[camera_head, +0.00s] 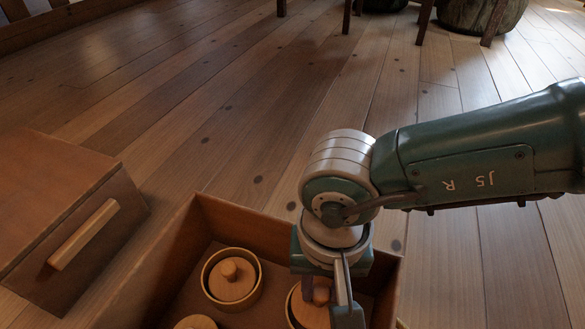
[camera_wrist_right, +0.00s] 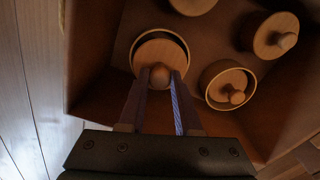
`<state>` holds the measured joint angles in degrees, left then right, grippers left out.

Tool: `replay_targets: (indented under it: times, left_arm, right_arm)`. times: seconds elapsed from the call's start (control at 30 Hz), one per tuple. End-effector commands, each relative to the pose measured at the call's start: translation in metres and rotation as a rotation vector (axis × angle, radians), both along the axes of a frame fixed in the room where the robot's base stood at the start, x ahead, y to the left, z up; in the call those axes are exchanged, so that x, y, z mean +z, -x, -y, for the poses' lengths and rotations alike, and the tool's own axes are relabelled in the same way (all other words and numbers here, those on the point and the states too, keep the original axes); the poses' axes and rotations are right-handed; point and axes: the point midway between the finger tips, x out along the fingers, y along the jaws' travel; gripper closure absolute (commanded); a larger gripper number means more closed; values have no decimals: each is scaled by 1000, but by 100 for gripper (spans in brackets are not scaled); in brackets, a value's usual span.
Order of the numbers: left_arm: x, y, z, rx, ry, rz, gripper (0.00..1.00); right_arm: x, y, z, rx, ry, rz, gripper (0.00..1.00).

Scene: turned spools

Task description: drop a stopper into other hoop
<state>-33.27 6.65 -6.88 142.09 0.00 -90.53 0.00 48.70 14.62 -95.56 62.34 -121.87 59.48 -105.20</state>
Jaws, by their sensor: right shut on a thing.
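My right gripper (camera_head: 326,298) reaches down into an open brown box. In the right wrist view its two fingers (camera_wrist_right: 160,82) are shut on the round knob of a wooden stopper (camera_wrist_right: 158,53). That stopper lies within the outline of a hoop (camera_wrist_right: 186,48), with a dark gap along one side; I cannot tell how deep it sits. In the head view this stopper (camera_head: 311,312) is partly hidden by the gripper. Another hoop (camera_head: 207,283) has a knobbed stopper (camera_head: 231,280) inside it; the pair also shows in the wrist view (camera_wrist_right: 228,83). My left gripper is out of view.
The box's walls (camera_head: 250,228) stand close around the gripper. A closed brown box or lid with a wooden handle (camera_head: 84,235) stands at left.

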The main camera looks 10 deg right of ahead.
Motion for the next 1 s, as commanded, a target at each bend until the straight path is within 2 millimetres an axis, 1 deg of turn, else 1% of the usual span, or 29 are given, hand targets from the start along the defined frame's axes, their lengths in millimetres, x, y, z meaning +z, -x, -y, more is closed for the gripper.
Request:
replay_targets:
  times: [0.43, 0.47, 0.5, 0.73, 0.77, 0.93, 1.0]
  left_arm:
    - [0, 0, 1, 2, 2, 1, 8]
    - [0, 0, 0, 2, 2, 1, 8]
    - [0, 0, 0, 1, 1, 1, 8]
    - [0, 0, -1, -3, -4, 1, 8]
    - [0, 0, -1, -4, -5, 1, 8]
    - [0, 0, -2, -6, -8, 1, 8]
    - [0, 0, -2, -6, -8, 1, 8]
  right_arm:
    - [-3, 0, 0, 0, 0, 0, 100]
    - [-3, 0, 0, 0, 0, 0, 65]
    - [-3, 0, 0, 0, 0, 0, 61]
    - [-3, 0, 0, 0, 0, 0, 35]
    - [-3, 0, 0, 0, 0, 0, 33]
    - [-3, 0, 0, 0, 0, 0, 33]
    - [-3, 0, 0, 0, 1, 0, 25]
